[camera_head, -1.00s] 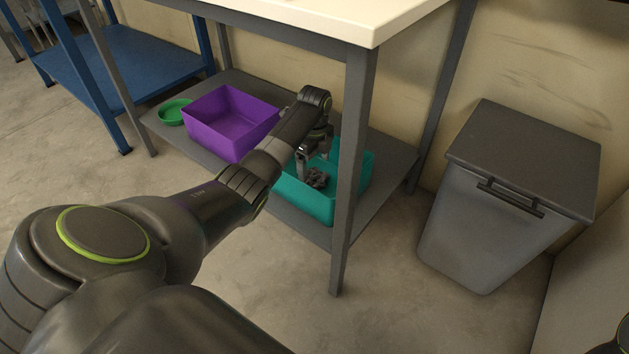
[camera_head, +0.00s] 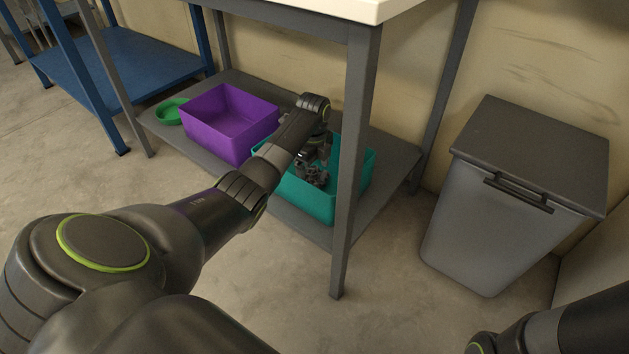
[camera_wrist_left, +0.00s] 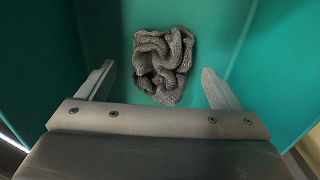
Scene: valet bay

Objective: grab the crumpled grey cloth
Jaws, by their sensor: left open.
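The crumpled grey cloth (camera_wrist_left: 163,64) lies in the teal bin in the left wrist view, ahead of and between the two open fingers. The teal bin (camera_head: 318,206) stands on the lower shelf of the table. My left gripper (camera_wrist_left: 157,86) is open and empty, reaching down into the bin, with the cloth just beyond its fingertips. In the head view my left gripper (camera_head: 312,165) is partly hidden by its own wrist. My right gripper is not in view; part of that arm shows at the lower right.
A purple bin (camera_head: 231,129) and a green dish (camera_head: 170,111) share the lower shelf (camera_head: 200,150). A grey table leg (camera_head: 356,160) stands in front of the teal bin. The tabletop (camera_head: 330,8) is above. A grey lidded bin (camera_head: 497,230) stands at the right.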

